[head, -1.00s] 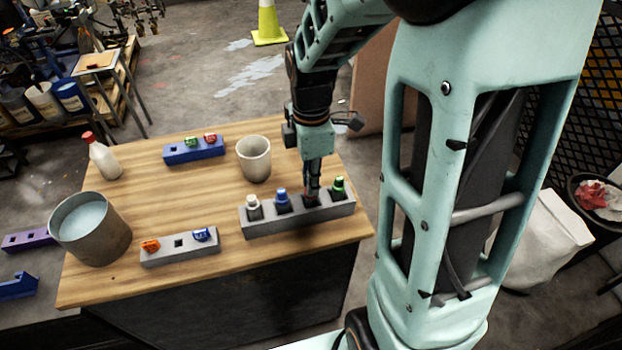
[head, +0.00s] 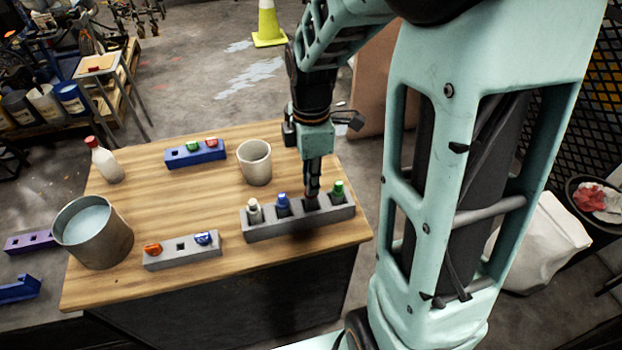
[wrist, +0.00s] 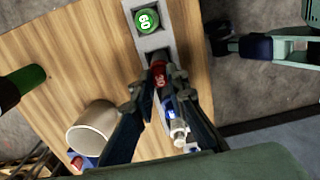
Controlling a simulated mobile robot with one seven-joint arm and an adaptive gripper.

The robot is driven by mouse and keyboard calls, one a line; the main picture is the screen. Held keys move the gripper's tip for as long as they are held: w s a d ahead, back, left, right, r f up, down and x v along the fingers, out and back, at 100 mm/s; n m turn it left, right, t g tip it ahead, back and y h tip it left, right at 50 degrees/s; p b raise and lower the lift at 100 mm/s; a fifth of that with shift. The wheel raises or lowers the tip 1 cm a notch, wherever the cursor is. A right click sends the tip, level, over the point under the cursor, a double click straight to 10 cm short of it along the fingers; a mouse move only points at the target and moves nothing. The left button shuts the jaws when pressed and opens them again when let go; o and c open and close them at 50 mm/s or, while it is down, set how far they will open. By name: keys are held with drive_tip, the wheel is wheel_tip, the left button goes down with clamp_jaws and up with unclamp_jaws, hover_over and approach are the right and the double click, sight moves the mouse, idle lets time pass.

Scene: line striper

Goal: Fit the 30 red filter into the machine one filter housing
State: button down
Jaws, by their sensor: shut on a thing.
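The red filter (wrist: 159,79), with a number on its top, stands in a slot of the grey rack (head: 300,224). My gripper (wrist: 158,73) points down over this rack and is shut on the red filter. In the head view my gripper (head: 312,200) hides most of the filter. A green filter (head: 338,190) stands to its right, and a blue filter (head: 282,202) and a white filter (head: 254,210) to its left. A smaller grey block (head: 182,256) holds an orange and a blue filter with an empty square hole between them. I cannot tell which block is machine one's housing.
A blue block (head: 196,157) at the back holds a green and a red filter beside an open hole. A pale cup (head: 255,163) stands behind the rack. A metal pot (head: 92,232) and a red-capped bottle (head: 105,160) stand at the left. The mid-table wood is clear.

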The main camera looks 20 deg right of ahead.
drive_tip(key=shift+r+p, duration=2.5)
drive_tip(key=shift+r, duration=0.8)
